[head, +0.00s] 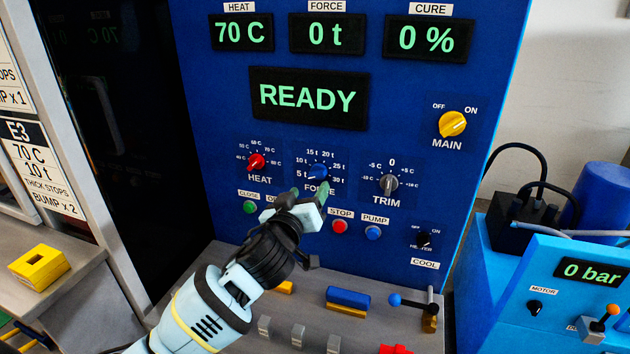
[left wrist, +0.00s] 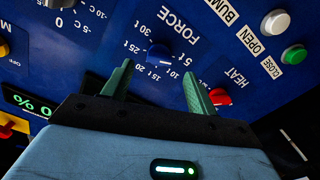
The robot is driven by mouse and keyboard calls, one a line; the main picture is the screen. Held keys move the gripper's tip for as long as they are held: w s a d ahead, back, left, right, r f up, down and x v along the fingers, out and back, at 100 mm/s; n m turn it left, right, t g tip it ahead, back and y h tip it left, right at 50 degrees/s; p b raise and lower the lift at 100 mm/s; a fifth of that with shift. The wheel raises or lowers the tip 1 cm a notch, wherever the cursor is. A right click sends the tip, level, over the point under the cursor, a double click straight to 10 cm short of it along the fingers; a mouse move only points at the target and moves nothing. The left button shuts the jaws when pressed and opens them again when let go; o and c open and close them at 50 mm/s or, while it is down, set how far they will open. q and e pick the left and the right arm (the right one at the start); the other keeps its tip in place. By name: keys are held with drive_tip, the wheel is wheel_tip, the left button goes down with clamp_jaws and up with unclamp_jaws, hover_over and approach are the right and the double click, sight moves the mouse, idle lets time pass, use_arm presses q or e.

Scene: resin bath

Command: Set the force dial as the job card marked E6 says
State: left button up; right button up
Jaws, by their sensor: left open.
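The force dial is a small blue knob (head: 319,171) on the blue panel, with a scale of about 5 t to 30 t around it. It also shows in the left wrist view (left wrist: 158,55), where the lettering is upside down. I cannot tell its pointer's exact setting. The force display (head: 328,34) reads 0 t. My left gripper (head: 309,194) is open in front of the panel, just below the dial. In the left wrist view, the dial lies between and beyond its green fingertips (left wrist: 157,70), apparently apart from them. A job card (head: 42,165) at the left reads E3; no card marked E6 shows.
The red heat dial (head: 256,161) and grey trim dial (head: 389,182) flank the force dial. Below are red stop (head: 340,227) and blue pump (head: 373,233) buttons. A lever (head: 412,302) rises from the bench. The main display (head: 308,98) reads READY.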

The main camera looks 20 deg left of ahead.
sight(318, 174)
use_arm(q)
drive_tip(key=shift+w+d, duration=0.1)
drive_tip(key=shift+w, duration=2.8)
drive_tip(key=c, duration=1)
